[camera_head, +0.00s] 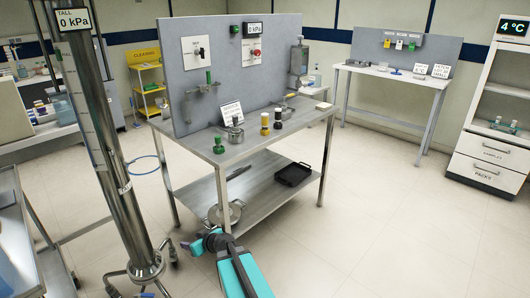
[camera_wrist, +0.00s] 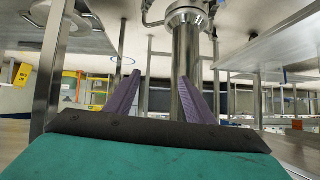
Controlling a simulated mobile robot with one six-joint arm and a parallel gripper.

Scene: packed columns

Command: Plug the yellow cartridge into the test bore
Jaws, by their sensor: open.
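A small yellow-and-black cylinder (camera_head: 265,123), which looks like the yellow cartridge, stands upright on the steel bench (camera_head: 182,140) in front of its grey panel. A round metal fitting (camera_head: 235,134) with a knob stands to its left, by a white sign; I cannot tell whether it is the test bore. My gripper (camera_head: 196,245) is low on the near side of the bench, well apart from the cylinder. In the wrist view its two purple fingers (camera_wrist: 161,88) are spread with nothing between them. I cannot make out the cylinder in the wrist view.
A black-topped cylinder (camera_head: 278,118) and a green-topped piece (camera_head: 218,146) flank the yellow cylinder and fitting. A tall steel column (camera_head: 115,150) stands at the left. The lower shelf holds a black tray (camera_head: 293,174). The floor (camera_head: 370,210) at the right is clear.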

